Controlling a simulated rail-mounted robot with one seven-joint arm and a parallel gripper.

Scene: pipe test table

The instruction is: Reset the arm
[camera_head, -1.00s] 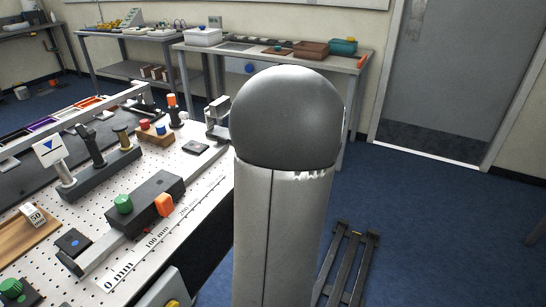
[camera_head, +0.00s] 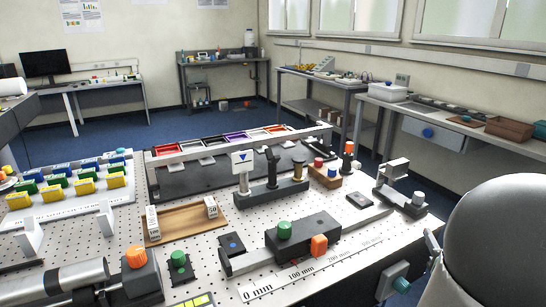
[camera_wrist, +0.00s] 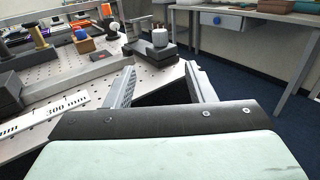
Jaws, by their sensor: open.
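My gripper (camera_wrist: 163,88) shows in the wrist view with its two fingers spread apart and nothing between them. It is over the right edge of the perforated white test table (camera_head: 340,232). Beyond the fingers, a dark fixture with a white knob (camera_wrist: 158,42) stands near the table's edge. In the head view, my grey rounded arm part fills the lower right corner, and the gripper itself is at most partly visible beside it, at the table's right edge.
A slide with a green knob and orange block (camera_head: 300,236) lies along a millimetre scale (camera_head: 318,268). A wooden tray (camera_head: 184,222), an orange-knobbed cylinder (camera_head: 136,257) and a post rack (camera_head: 272,192) stand on the table. Blue floor is open to the right in the wrist view (camera_wrist: 245,75).

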